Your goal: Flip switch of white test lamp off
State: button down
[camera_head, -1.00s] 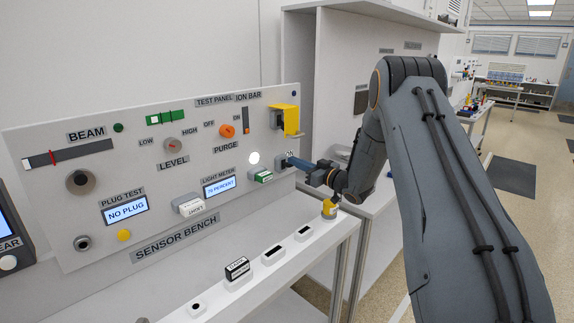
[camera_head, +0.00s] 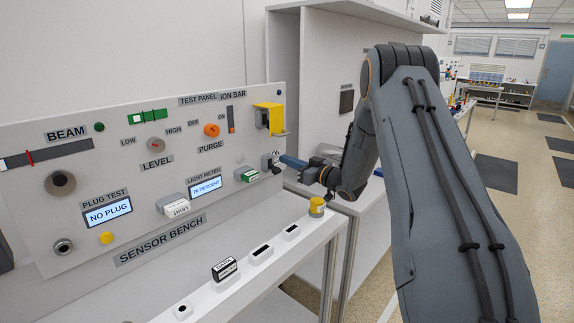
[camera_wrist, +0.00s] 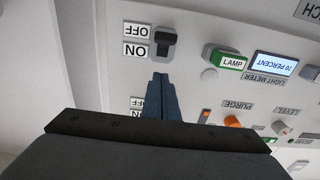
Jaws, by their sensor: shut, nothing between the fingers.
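The lamp switch (camera_wrist: 162,48) is a grey box with a dark lever beside OFF and ON labels. In the wrist view its lever (camera_wrist: 168,37) sits toward the OFF label. In the head view the switch (camera_head: 267,162) is at the panel's right end, with its dark lever pointing down. The round white test lamp (camera_head: 240,158) looks unlit, left of the switch; its green LAMP label (camera_wrist: 229,59) shows in the wrist view. My gripper (camera_wrist: 160,76) is shut and empty, its blue fingertips close to the switch on its ON side. I cannot tell whether they touch.
The panel also carries an orange purge knob (camera_head: 211,130), a yellow bracket (camera_head: 270,118) and a light meter (camera_head: 205,187) reading 70 PERCENT. Open floor lies to the right.

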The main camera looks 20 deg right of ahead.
jog(key=s+d+f+b, duration=0.3)
jog(key=s+f+b, duration=0.1)
jog(key=s+f, duration=0.2)
jog(key=shift+s+d+f, duration=0.2)
jog(key=shift+d+f, duration=0.1)
jog(key=shift+d, duration=0.1)
jog(key=s+a+f+m+g+h, duration=0.1)
jog(key=s+a+m+g+h, duration=0.1)
jog(key=s, duration=1.1)
jog(key=s+a+f+m+g+h, duration=0.2)
jog(key=s+a+g+h, duration=0.2)
jog(key=s, duration=0.9)
jog(key=s+a+f+m+g+h, duration=0.2)
jog(key=s+a+g, duration=0.4)
jog(key=s+g, duration=0.3)
jog(key=s+h, duration=0.1)
jog(key=s, duration=0.3)
jog(key=shift+s+h, duration=0.2)
jog(key=shift+h, duration=0.2)
